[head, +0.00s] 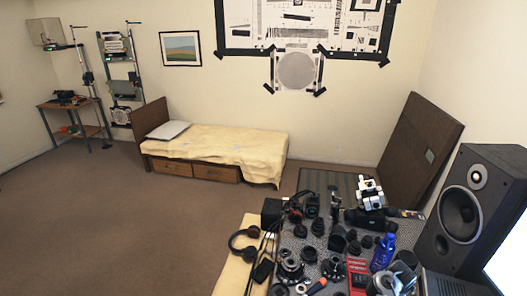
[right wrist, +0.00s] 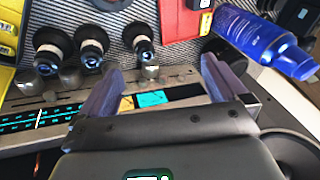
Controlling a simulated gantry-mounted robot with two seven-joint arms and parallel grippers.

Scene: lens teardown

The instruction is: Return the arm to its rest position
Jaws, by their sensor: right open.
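My right gripper (right wrist: 162,68) is open in the right wrist view, with its two dark purple fingers apart and nothing between them. It is above a silver device with knobs and lit displays (right wrist: 40,118). Lens parts stand or lie on the dark work mat (head: 290,243) in the head view, among them a dark ring-like part (head: 290,268). Three dark cylindrical parts with pale bands (right wrist: 92,45) stand beyond the fingers in the right wrist view. I cannot make out my right gripper clearly in the head view. My left gripper is in neither view.
A blue bottle (head: 383,252) is on the cluttered table; it also shows right of the fingers in the wrist view (right wrist: 262,40). A large speaker (head: 470,205) stands at right. Floor left of the table is clear.

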